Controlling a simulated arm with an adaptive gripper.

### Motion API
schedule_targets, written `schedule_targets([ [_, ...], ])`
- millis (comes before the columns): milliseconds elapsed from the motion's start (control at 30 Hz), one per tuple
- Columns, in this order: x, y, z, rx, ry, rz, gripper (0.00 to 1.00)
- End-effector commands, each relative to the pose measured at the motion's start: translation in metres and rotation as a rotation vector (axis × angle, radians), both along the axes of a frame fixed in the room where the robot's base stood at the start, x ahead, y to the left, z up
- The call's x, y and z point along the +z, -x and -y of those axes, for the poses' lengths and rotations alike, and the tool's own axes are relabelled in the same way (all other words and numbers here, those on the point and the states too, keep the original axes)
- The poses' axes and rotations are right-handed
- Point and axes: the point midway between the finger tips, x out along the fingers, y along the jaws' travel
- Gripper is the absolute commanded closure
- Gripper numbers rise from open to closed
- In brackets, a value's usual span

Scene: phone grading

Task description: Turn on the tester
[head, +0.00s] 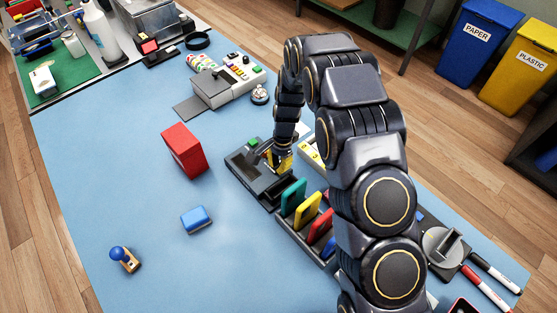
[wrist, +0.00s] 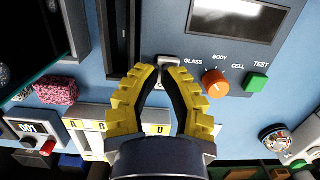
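The tester (head: 248,172) is a dark, low device in the middle of the blue table in the head view. In the wrist view, its panel (wrist: 232,50) has a dark screen (wrist: 236,16), an orange knob (wrist: 215,83) marked GLASS, BODY and CELL, and a green TEST button (wrist: 257,84). A small grey switch-like part (wrist: 168,60) sits left of the knob. My gripper (wrist: 158,72) has yellow fingers whose tips nearly meet just at this part, with no object between them. I cannot tell if they touch it. In the head view my gripper (head: 280,160) is over the tester's right part.
A rack (head: 292,232) with green, yellow and red upright pieces stands close in front of the tester. A red block (head: 184,150), a blue block (head: 197,219) and a blue-knobbed object (head: 124,258) lie to the left. A light-grey machine (head: 225,84) stands behind.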

Motion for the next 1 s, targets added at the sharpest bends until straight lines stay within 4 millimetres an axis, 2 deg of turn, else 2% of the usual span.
schedule_targets([
  [267, -0.002, 0.001, -0.001, 0.002, 0.022, 0.018, 1.00],
  [600, -0.011, 0.005, -0.003, 0.004, 0.142, 0.131, 1.00],
  [1000, -0.011, 0.003, 0.000, -0.002, 0.141, 0.129, 1.00],
])
